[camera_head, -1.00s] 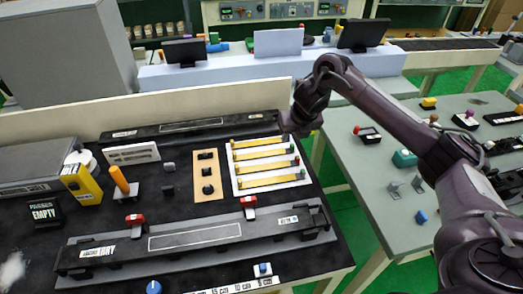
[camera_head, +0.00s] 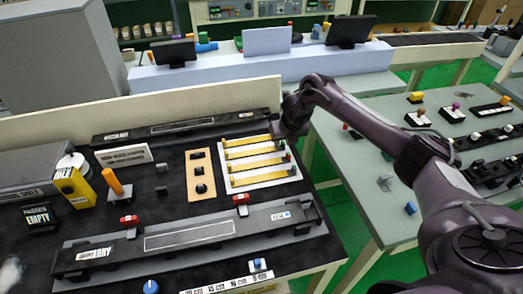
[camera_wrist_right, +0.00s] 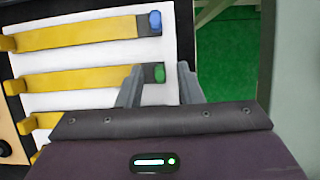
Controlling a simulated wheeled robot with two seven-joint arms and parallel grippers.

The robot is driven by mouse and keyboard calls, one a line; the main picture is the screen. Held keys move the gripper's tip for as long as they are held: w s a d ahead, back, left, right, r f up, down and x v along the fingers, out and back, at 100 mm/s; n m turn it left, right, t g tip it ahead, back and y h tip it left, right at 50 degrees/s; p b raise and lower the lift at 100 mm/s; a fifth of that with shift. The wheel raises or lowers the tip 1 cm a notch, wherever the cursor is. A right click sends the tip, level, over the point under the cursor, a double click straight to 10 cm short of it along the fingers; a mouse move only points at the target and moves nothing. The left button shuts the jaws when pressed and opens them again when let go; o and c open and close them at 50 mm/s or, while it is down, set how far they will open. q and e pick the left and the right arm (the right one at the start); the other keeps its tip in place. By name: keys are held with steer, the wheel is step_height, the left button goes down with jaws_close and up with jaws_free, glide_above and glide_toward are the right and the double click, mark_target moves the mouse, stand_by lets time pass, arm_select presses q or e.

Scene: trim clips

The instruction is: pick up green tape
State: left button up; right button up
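The green tape (camera_wrist_right: 159,72) shows in the right wrist view as a small green end on a yellow strip, on a white board (camera_wrist_right: 95,98) with several such strips. A blue end (camera_wrist_right: 155,22) is on the strip above it. My right gripper (camera_wrist_right: 160,84) is open, its two fingers apart, with the green end near the left finger. I cannot tell whether they touch. In the head view, the right gripper (camera_head: 286,133) is at the board's far right corner and hides part of it. My left gripper is not in view.
The board (camera_head: 278,182) lies on a black bench beside a tan panel (camera_head: 200,187) with black knobs. A long grey rail (camera_head: 205,232) is in front. A gap with green floor separates the bench from a grey table (camera_head: 350,170) at right.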

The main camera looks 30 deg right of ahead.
jaws_close()
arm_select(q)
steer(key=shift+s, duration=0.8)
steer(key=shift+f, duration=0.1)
arm_select(e)
steer(key=shift+r, duration=0.1)
